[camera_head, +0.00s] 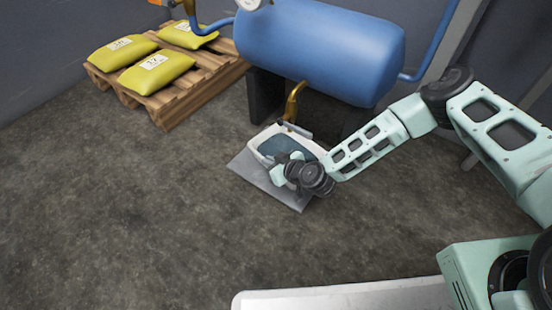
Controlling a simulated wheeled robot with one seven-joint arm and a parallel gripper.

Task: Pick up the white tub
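The white tub (259,134) stands on a flat grey plate (262,177) on the floor, under the blue tank. A dark blue-grey area, which looks like liquid, shows inside its rim. My gripper (281,167) is at the tub's near side, over or against the near rim. My wrist and gripper hide the near rim and part of the plate. The fingertips are too small and covered to show whether they are open or shut, or whether they touch the tub.
A blue tank (320,45) with a brass tap (293,100) is right above and behind the tub. Dark supports (265,97) stand beneath it. A wooden pallet (170,98) with yellow sacks (157,72) is at back left. Floor at left is clear. A white-edged surface (340,298) shows at the bottom.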

